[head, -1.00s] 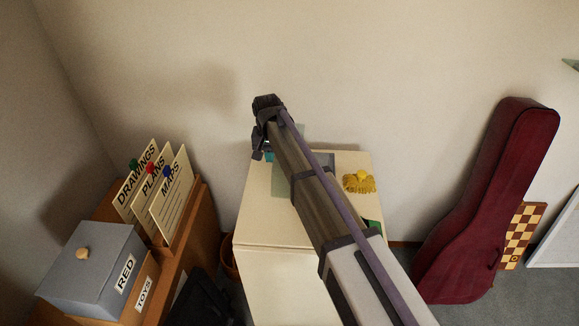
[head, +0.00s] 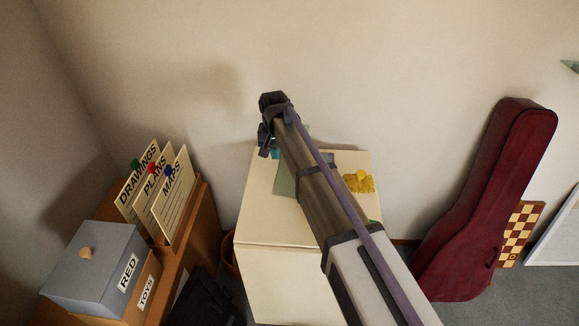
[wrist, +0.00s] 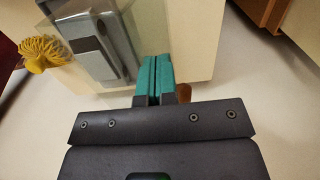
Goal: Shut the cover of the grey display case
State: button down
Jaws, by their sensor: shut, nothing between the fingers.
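The grey display case (wrist: 88,45) sits on top of the cream cabinet, with a see-through greenish cover (wrist: 130,22) that appears raised. In the head view my arm hides most of the case, and part of the greenish pane (head: 284,180) shows left of the arm. My gripper (wrist: 155,60) has teal fingers pressed together with nothing between them. In the wrist view the fingers are just right of the pane; I cannot tell if they touch it. In the head view the gripper (head: 276,154) is over the cabinet's back left part.
A yellow tasselled object (head: 360,183) lies on the cream cabinet (head: 265,225) right of the case. A brown unit at left holds a grey box labelled RED (head: 95,265) and upright signs (head: 140,180). A dark red instrument case (head: 490,200) leans on the wall at right.

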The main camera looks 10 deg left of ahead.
jog(key=shift+d+r, duration=0.1)
jog(key=shift+d, duration=0.05)
jog(key=shift+d+r+p, duration=0.35)
jog(key=shift+d, duration=0.45)
dwell(0.3)
jog(key=shift+d+r, duration=0.25)
jog(key=shift+d, duration=0.45)
jog(key=shift+d+p, duration=0.1)
jog(key=shift+p, duration=0.2)
jog(key=shift+d+r, duration=0.2)
jog(key=shift+d, duration=0.65)
